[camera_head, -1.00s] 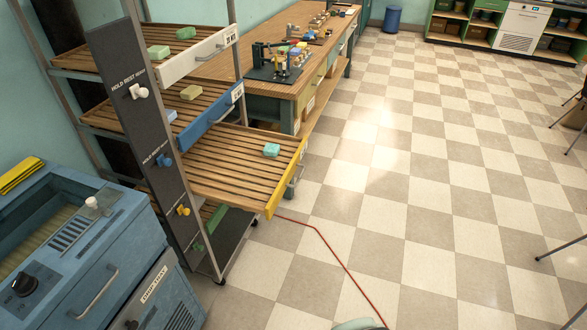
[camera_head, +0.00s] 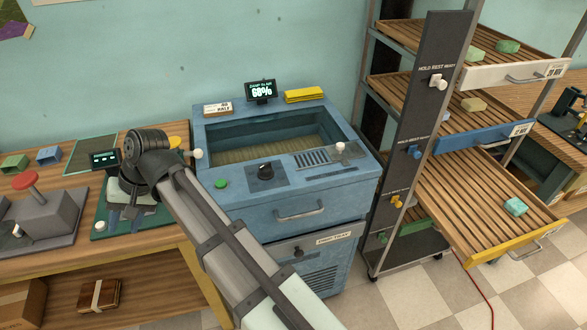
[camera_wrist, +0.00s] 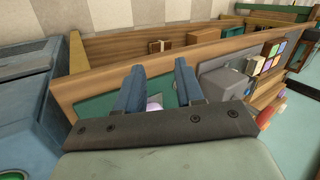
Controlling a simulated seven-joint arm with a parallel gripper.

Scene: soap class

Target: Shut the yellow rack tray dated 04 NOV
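The yellow-fronted rack tray (camera_head: 500,245) is pulled out well past the rack at the right of the head view. A teal soap block (camera_head: 516,207) lies on its wooden slats. Its date tag is too small to read. A yellow knob (camera_head: 397,201) sits on the rack's dark upright panel. My gripper (camera_head: 124,222) is far to the left, over the green mat on the wooden bench. In the wrist view its two blue fingers (camera_wrist: 158,78) stand apart, open. A small pale purple thing (camera_wrist: 154,103) shows between them, not visibly gripped.
A blue machine (camera_head: 300,205) stands between the bench and the rack. A press with a red knob (camera_head: 40,205) is on the bench.

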